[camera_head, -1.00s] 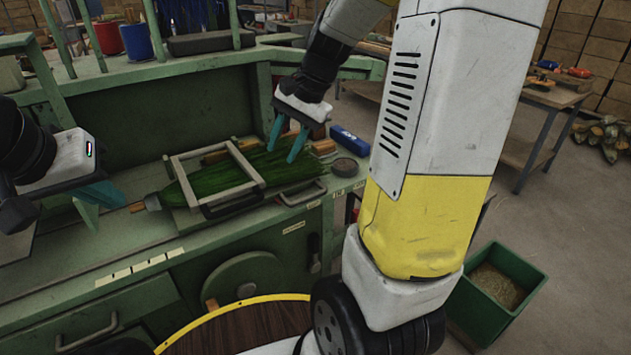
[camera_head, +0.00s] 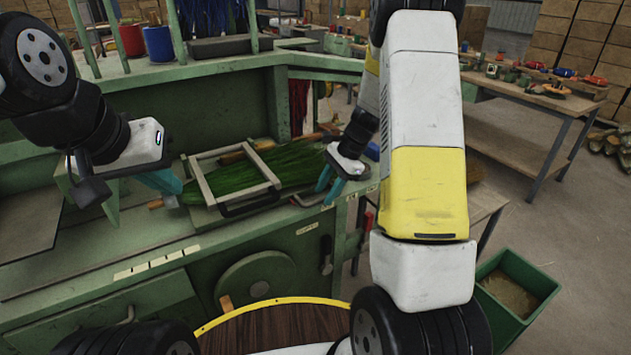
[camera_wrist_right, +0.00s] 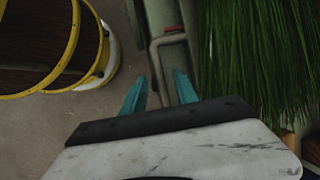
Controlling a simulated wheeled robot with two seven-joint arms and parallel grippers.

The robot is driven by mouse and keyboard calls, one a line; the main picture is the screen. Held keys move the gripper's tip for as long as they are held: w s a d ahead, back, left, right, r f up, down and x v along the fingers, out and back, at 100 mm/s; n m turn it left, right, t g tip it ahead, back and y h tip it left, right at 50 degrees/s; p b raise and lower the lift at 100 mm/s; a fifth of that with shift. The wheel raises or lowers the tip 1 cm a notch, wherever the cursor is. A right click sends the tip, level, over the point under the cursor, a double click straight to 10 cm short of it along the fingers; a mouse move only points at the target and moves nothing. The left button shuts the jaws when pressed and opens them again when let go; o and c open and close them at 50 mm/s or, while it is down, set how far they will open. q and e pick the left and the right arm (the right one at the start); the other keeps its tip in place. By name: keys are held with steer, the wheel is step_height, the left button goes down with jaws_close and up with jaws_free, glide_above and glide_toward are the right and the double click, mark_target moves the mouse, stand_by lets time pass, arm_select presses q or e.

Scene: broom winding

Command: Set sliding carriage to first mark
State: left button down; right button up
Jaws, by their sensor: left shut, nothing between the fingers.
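The sliding carriage, a pale rectangular frame (camera_head: 198,182) with a black front handle (camera_head: 250,204), sits across the green bristles (camera_head: 300,163) on the bench. My left gripper (camera_head: 144,198) is shut and empty, left of the carriage, by the narrow end of the bristle bundle. My right gripper (camera_head: 329,187) is at the bench's front right edge, right of the carriage and apart from it. In the right wrist view its fingers (camera_wrist_right: 161,92) are spread, with a bent metal handle (camera_wrist_right: 156,62) running between or below them. Pale marks (camera_head: 160,260) line the bench front, left of the carriage.
The green bench (camera_head: 100,250) has a round disc (camera_head: 258,280) on its front. A green bin (camera_head: 515,285) stands on the floor at right. A side table (camera_head: 540,100) with tools is behind it. Red and blue cups (camera_head: 158,43) stand on the upper shelf.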

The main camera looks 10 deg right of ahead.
steer(key=shift+a+f, duration=0.25)
steer(key=shift+f, duration=0.2)
steer(key=shift+c, duration=0.5)
jaws_close()
stand_by(0.6)
